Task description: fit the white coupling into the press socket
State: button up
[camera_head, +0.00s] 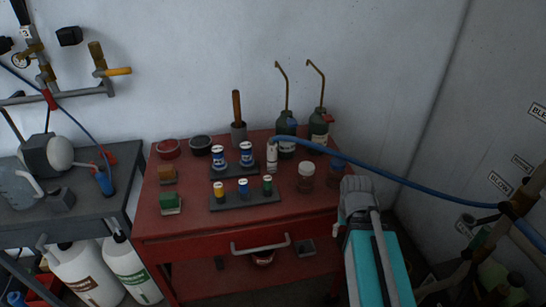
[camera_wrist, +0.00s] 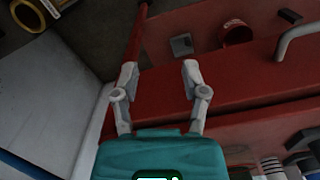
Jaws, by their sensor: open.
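A white upright piece that looks like the white coupling (camera_head: 271,156) stands on the red cart top (camera_head: 160,222), right of the labelled cans. The end of a blue hose (camera_head: 400,181) reaches its top; I cannot tell whether they are joined. I cannot make out the press socket for certain in either view. My gripper (camera_wrist: 160,78) is open and empty in the wrist view, its two grey fingers apart over the cart's red side. In the head view my teal arm is at the cart's front right, apart from the white piece.
Two dark racks (camera_head: 247,203) hold small cans mid-cart. The blue hose crosses above the cart's right side. A grey bench (camera_head: 85,207) adjoins on the left.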

jog(key=o, duration=0.3)
jog(key=shift+w+r, duration=0.1)
jog(key=shift+o, duration=1)
jog(key=shift+w+a+r, duration=0.1)
jog(key=shift+w+r, duration=0.05)
notch_tip(320, 180, up, 22)
jog(key=n+p, duration=1.8)
jog(key=p, duration=0.4)
send_over(273, 143)
jog(key=shift+a+f, duration=0.1)
jog(key=shift+f, duration=0.1)
jog(key=shift+f, duration=0.1)
notch_tip(273, 143, down, 8)
jog(key=b, duration=0.8)
jog(key=shift+f+b, duration=0.25)
jog(key=shift+b, duration=0.05)
